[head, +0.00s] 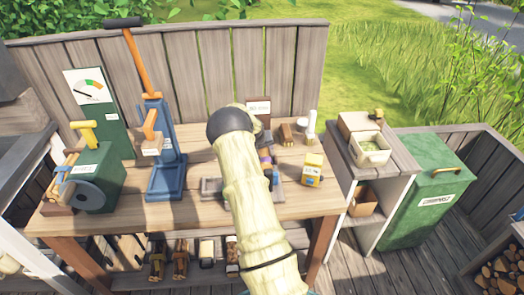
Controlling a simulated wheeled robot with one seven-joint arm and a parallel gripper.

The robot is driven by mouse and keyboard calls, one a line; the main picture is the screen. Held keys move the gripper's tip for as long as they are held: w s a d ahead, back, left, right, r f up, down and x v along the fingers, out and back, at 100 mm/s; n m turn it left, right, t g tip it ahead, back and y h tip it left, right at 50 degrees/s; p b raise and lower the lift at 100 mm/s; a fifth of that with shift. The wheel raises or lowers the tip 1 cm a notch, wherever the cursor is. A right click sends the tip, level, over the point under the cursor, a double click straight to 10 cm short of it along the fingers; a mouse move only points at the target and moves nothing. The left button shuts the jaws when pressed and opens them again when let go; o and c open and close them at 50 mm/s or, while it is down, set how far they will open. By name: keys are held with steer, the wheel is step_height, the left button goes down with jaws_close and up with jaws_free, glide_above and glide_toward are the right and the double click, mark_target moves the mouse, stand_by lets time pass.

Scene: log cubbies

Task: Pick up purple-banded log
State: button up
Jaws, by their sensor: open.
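My pale arm rises from the bottom centre to a black joint over the workbench (120,210). It covers the middle of the bench top. My gripper does not show; the arm hides that area. A small brown piece with a purple part (265,156) peeks out just right of the arm on the bench. It may be the purple-banded log, but most of it is hidden and its shape is unclear.
A grey tray (210,187) shows left of the arm. A blue press (166,175) and green machine (95,180) stand left. A yellow box (312,169) is right. Several logs (180,259) lie on the lower shelf. A green bin (430,190) stands far right.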

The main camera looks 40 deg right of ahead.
steer(key=c, duration=0.9)
steer(key=shift+r, duration=0.1)
step_height(320, 180, up, 10)
steer(key=shift+w+f+b, duration=0.1)
steer(key=shift+b, duration=0.5)
steer(key=shift+d, duration=0.1)
